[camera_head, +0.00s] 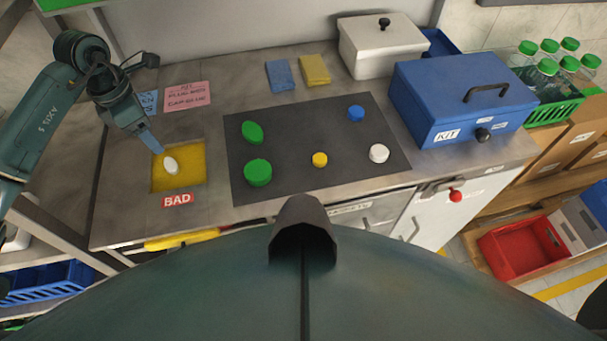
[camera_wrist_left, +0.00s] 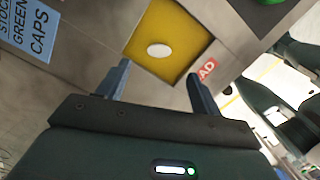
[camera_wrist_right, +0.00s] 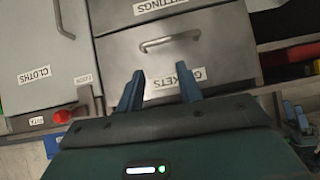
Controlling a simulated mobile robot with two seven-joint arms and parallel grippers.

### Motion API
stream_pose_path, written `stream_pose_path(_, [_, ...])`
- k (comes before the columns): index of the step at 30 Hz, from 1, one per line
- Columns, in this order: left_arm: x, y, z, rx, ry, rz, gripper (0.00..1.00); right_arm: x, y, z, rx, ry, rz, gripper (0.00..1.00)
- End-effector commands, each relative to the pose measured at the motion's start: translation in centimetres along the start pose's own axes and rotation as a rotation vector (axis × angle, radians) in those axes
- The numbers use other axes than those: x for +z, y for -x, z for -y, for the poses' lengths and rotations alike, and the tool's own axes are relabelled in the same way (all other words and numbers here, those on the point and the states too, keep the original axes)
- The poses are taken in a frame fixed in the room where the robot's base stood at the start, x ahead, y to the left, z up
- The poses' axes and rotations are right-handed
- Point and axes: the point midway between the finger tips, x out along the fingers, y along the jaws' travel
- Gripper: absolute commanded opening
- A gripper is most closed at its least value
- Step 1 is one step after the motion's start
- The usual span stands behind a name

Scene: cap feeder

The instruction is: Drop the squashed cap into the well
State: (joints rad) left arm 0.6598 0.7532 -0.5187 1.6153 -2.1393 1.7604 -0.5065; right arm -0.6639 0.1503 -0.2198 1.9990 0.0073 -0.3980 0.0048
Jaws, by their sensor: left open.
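A white oval cap (camera_head: 171,165) lies in the yellow well (camera_head: 187,182) marked BAD; it also shows in the left wrist view (camera_wrist_left: 159,50). My left gripper (camera_head: 155,147) is over the back left part of the well. In the left wrist view its fingers (camera_wrist_left: 158,70) are apart with nothing between them, and the cap lies beyond the tips, not touched. My right gripper (camera_wrist_right: 161,70) shows only in its wrist view, open and empty, facing drawer fronts.
A dark mat (camera_head: 300,180) holds two green caps (camera_head: 258,172), one oval, and a yellow (camera_head: 319,159), a blue (camera_head: 356,113) and a white cap (camera_head: 379,153). A blue KIT box (camera_head: 455,105) and a white box (camera_head: 380,50) stand right and behind.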

Motion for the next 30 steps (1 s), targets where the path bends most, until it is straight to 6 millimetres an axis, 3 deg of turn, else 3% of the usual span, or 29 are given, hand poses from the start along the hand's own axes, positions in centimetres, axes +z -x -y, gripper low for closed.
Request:
stream_pose_path(1, [0.1,2.2,-0.1,0.005,0.000,-0.001,0.65,-0.7,0.8,-0.1,0.006,-0.003,0.013,0.36])
stream_pose_path(2, [0.1,3.0,-0.1,0.005,0.000,0.000,0.65,-0.8,1.0,-0.1,0.008,-0.003,0.021,0.36])
stream_pose_path(7, [0.1,6.0,-0.1,0.006,0.000,0.002,0.65,0.3,0.4,-0.2,0.010,-0.001,0.039,0.36])
stream_pose_path(12, [0.1,8.7,-0.1,0.004,0.000,0.002,0.65,0.0,0.2,-0.3,0.011,0.000,0.031,0.36])
stream_pose_path(18, [0.0,10.0,0.0,0.002,0.001,0.001,0.65,-0.2,0.2,-0.3,0.011,0.001,0.028,0.36])
stream_pose_path(30, [0.0,10.1,0.0,0.001,0.001,0.000,0.65,-0.1,0.3,-0.4,0.010,0.007,0.029,0.36])
